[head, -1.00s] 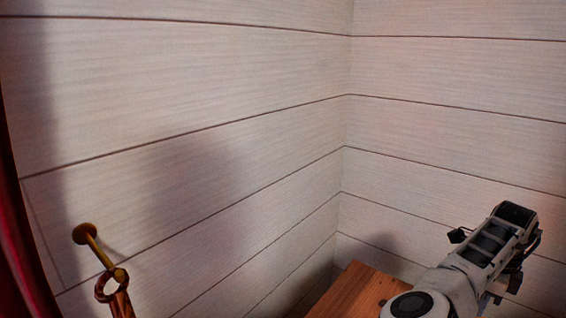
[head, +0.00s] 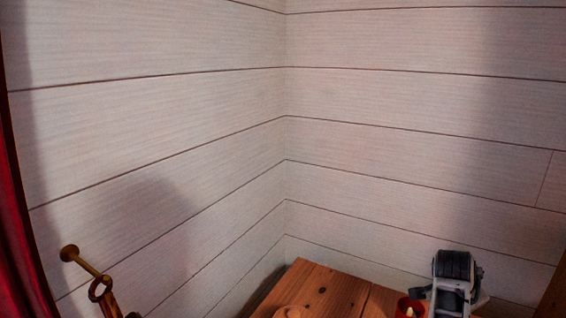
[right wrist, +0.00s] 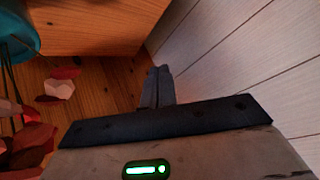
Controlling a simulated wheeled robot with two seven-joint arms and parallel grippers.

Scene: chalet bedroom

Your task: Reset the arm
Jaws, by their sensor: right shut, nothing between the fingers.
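My right gripper (right wrist: 158,87) shows in the right wrist view with its two dark fingers together and nothing between them. It points down past wooden furniture, close to the white plank wall. In the head view my right arm (head: 455,285) is at the lower right, over the right part of a wooden top; its fingers cannot be made out there. My left gripper is not in view.
A wooden top (head: 325,285) stands in the wall corner, with a red candle holder (head: 404,308) beside my right arm. A brass wall hook (head: 85,261) is at left. The wrist view shows a teal object (right wrist: 18,28) and red and pale faceted pieces (right wrist: 58,89).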

